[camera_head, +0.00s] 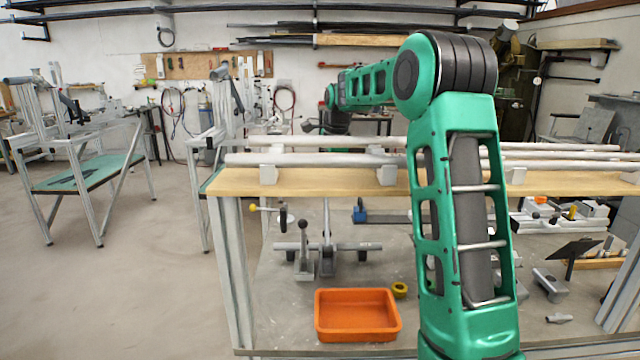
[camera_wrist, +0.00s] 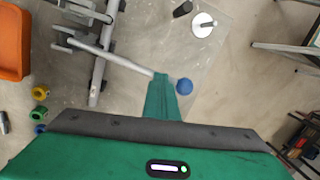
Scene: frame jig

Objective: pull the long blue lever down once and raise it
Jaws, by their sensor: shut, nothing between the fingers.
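In the wrist view a blue ball knob (camera_wrist: 184,86) shows just right of my gripper (camera_wrist: 161,77). A long pale rod (camera_wrist: 110,56) runs from the grey fixture toward it and passes behind the green fingers, so it looks like the long blue lever. The fingers are together, with nothing between them. I cannot tell whether they touch the rod. In the head view an upright rod (camera_head: 326,222) rises from the fixture to the wooden shelf; its top is hidden. My gripper is not clearly visible there.
A shorter black-knobbed lever (camera_head: 303,226) stands to the left on the fixture. An orange tray (camera_head: 357,335) and a yellow ring (camera_head: 399,290) lie in front. A wooden shelf (camera_head: 240,185) with pale pipes spans above the fixture. Open floor lies left.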

